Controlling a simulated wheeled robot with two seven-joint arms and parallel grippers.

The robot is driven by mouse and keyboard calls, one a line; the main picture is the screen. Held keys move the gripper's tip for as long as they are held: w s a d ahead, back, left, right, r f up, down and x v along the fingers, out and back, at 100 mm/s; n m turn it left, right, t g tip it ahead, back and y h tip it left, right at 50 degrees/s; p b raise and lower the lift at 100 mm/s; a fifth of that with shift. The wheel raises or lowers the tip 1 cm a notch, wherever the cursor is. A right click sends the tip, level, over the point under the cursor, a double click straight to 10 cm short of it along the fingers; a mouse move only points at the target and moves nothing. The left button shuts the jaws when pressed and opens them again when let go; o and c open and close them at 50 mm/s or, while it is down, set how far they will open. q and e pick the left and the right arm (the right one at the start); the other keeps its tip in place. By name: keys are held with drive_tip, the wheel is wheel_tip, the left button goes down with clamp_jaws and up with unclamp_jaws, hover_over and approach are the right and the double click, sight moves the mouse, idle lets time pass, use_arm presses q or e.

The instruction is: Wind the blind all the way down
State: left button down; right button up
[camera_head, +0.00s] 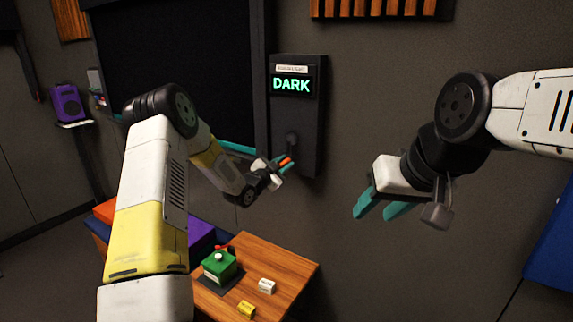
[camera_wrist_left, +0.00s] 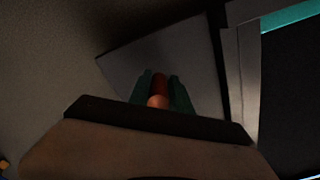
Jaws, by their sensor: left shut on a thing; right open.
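A dark control panel (camera_head: 310,112) is mounted on the wall, and its green display reads DARK (camera_head: 291,85). A dark crank hub (camera_head: 292,139) sits below the display. My left gripper (camera_head: 284,164) is shut on the orange crank handle (camera_head: 288,161) at the panel's lower part. In the left wrist view the handle (camera_wrist_left: 158,92) lies between the two teal fingers. The black blind (camera_head: 175,50) fills the framed window left of the panel; its lower part is partly hidden by my left arm. My right gripper (camera_head: 382,208) is open and empty, right of the panel.
A wooden table (camera_head: 290,262) below holds a green box (camera_head: 219,265) with a red part on top, a white block (camera_head: 266,286) and a yellow block (camera_head: 246,309). A purple device (camera_head: 68,103) is at the far left. Wooden slats (camera_head: 380,8) hang above.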

use_arm(q)
drive_tip(key=shift+s+d, duration=0.1)
drive_tip(key=shift+d, duration=0.1)
drive_tip(key=c, duration=1.3)
unclamp_jaws()
drive_tip(key=shift+o, duration=0.2)
drive_tip(key=shift+a, duration=0.1)
drive_tip(key=v, duration=0.7)
drive_tip(key=shift+s+a, duration=0.15)
drive_tip(key=shift+s, duration=0.1)
